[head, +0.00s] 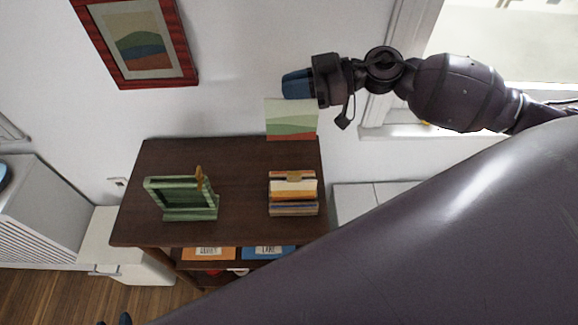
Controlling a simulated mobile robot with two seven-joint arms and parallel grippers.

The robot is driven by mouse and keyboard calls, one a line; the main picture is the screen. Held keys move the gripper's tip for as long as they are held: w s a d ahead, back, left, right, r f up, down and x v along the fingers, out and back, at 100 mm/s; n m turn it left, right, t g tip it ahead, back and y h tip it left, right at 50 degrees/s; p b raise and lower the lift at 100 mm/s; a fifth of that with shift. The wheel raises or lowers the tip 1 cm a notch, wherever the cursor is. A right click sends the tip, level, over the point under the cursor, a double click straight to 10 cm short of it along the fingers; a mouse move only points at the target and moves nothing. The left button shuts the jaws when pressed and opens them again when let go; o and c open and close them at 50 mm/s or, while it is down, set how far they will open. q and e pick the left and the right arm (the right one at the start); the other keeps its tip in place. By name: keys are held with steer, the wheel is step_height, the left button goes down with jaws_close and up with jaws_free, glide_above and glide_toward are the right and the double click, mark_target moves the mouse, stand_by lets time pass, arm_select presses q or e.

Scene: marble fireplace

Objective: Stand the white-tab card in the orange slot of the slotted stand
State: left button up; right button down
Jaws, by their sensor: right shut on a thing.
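My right gripper (297,85) is at the top middle, its blue fingers shut on a card (290,117). The card has pale green wavy bands and a red-orange lower edge. It hangs upright below the fingers, above the back right edge of the table. No white tab shows; the card's top is hidden by the fingers. The slotted stand (293,207) appears to be the striped block at the table's right, with orange, cream, red and blue bands. Which band is the orange slot is too small to tell. Dark tips at the bottom left edge may be my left gripper (124,319).
The dark brown table (240,180) has bare top between the stand and a green frame-like holder (185,198). An orange box (208,253) and a blue box (268,252) sit on its shelf. A red-framed picture (137,42) hangs on the wall. My own arm covers the lower right.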

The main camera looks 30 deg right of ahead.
mark_target(293, 139)
step_height(293, 139, down, 15)
steer(key=shift+s+r+b, duration=0.15)
steer(key=shift+r+b, duration=0.05)
steer(key=shift+b, duration=0.5)
arm_select(q)
steer(key=shift+w+f+b, duration=0.15)
steer(key=shift+f+b, duration=0.15)
steer(key=shift+f, duration=0.25)
arm_select(e)
step_height(293, 139, down, 5)
steer(key=shift+r, duration=0.1)
steer(key=c, duration=1.2)
jaws_free()
steer(key=shift+o, duration=0.2)
